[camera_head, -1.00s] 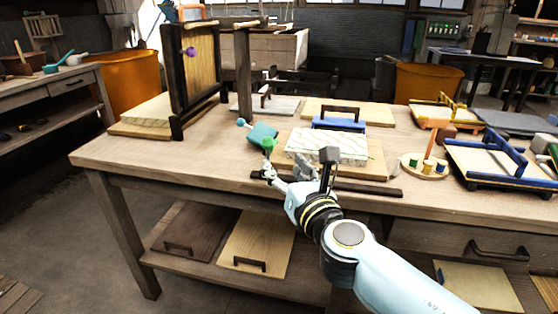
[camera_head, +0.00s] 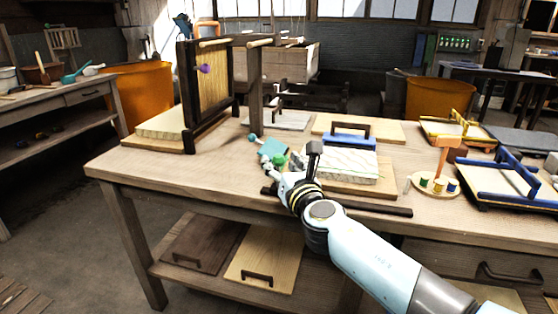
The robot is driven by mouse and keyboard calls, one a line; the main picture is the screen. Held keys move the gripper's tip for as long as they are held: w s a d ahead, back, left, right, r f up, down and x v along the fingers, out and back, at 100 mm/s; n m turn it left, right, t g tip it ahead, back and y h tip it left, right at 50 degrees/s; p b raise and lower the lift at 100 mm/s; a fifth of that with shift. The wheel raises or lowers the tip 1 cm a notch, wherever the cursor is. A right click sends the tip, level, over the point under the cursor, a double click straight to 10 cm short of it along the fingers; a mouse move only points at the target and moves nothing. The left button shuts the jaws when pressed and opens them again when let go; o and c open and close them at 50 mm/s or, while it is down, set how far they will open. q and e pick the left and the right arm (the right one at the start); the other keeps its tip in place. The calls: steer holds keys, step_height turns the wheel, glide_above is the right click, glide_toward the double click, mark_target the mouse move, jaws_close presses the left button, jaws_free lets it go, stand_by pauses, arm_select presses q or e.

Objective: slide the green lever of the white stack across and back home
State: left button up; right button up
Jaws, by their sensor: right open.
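The white stack (camera_head: 350,166), with thin green wavy lines, sits on a light wooden board on the table. The green lever's round knob (camera_head: 280,161) shows at the left of the stack; its shaft is hidden. My right gripper (camera_head: 273,171) is open at the knob, one pale finger showing to its left. The knob appears between or just beyond the fingers; I cannot tell whether they touch it. My left gripper is not in view.
A teal block (camera_head: 271,147) lies just behind the knob. A blue piece with a dark handle (camera_head: 349,138) stands behind the stack. A dark rail (camera_head: 375,207) runs along the front. A round tray of spools (camera_head: 436,186) stands to the right.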

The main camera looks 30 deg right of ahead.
steer(key=shift+x, duration=1.05)
steer(key=shift+c, duration=0.3)
jaws_close()
